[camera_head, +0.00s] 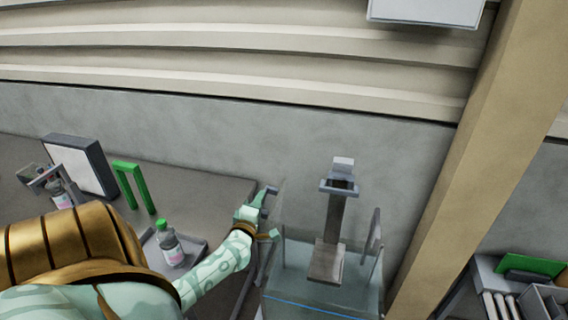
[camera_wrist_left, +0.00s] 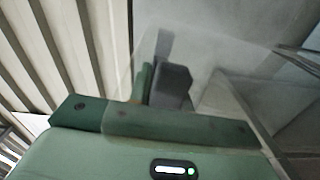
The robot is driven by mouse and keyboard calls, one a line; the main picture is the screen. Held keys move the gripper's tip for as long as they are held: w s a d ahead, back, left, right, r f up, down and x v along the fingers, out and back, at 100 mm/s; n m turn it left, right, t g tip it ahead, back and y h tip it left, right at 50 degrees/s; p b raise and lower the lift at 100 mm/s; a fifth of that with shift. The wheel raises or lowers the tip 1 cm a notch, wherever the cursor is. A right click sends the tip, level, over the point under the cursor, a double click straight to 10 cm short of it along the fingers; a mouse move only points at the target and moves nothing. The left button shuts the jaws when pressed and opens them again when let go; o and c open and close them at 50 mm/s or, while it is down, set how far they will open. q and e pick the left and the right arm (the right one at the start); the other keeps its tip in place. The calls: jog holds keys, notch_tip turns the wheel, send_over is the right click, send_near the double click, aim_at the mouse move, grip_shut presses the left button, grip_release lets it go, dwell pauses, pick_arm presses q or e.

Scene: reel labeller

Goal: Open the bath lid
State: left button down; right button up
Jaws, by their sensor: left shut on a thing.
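The bath (camera_head: 320,302) is a clear-walled tank at the lower middle of the head view, with a blue line across its front. Its see-through lid is hard to make out; a faint clear pane shows beside my gripper, and I cannot tell its exact angle. My left gripper (camera_head: 267,215) is at the bath's upper left side, shut on a small grey handle (camera_head: 271,190). In the left wrist view the dark grey handle (camera_wrist_left: 172,86) sits against a green finger, with clear panes around it. My right gripper is not in view.
A grey post with a bracket (camera_head: 330,225) stands at the bath, with a grey disc (camera_head: 374,232) to its right. A bottle (camera_head: 170,246) on a tray, a green frame (camera_head: 133,187) and a white panel (camera_head: 78,164) stand on the left bench. A beige pillar (camera_head: 480,140) rises at right.

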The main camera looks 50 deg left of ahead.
pick_arm(q)
jog(key=s+a+n+b, duration=0.1)
jog(key=s+a, duration=0.2)
jog(key=a, duration=0.3)
jog(key=shift+s+f+b, duration=0.4)
jog(key=shift+f, duration=0.05)
jog(key=c, duration=1.3)
grip_release()
jog(key=shift+a, duration=0.1)
